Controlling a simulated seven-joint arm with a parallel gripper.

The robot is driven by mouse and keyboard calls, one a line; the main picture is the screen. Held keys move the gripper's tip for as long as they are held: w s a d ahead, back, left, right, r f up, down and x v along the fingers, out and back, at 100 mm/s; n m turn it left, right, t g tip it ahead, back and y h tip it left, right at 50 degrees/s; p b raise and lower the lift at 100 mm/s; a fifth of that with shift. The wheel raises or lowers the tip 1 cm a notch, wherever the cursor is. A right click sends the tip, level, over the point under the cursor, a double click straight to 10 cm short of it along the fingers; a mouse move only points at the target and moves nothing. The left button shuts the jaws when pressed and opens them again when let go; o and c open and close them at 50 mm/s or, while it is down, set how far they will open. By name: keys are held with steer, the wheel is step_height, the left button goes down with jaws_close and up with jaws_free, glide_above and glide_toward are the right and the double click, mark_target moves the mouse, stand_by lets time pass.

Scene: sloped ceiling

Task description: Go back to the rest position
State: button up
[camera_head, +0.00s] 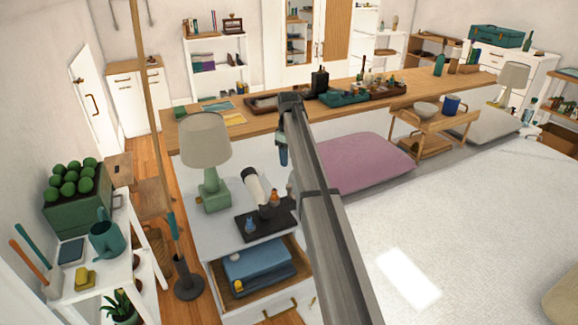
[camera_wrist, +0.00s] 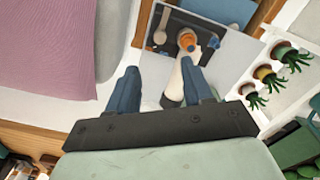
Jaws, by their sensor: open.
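My gripper (camera_head: 283,158) hangs from the end of my arm, above the bedside cabinet (camera_head: 222,235). In the wrist view its two blue-grey fingers (camera_wrist: 160,68) are apart with nothing gripped between them. Below, a dark tray (camera_head: 247,228) lies on the cabinet top; it also shows at the top of the wrist view (camera_wrist: 165,18).
A lamp (camera_head: 206,140) stands on the cabinet, left of my gripper. The cabinet's open drawer holds a blue item (camera_head: 258,265). A long wooden counter (camera_head: 240,125) with several objects runs behind. The bed (camera_head: 450,200) with a purple pillow (camera_head: 360,162) lies to the right.

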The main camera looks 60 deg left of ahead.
steer(key=shift+r, duration=0.65)
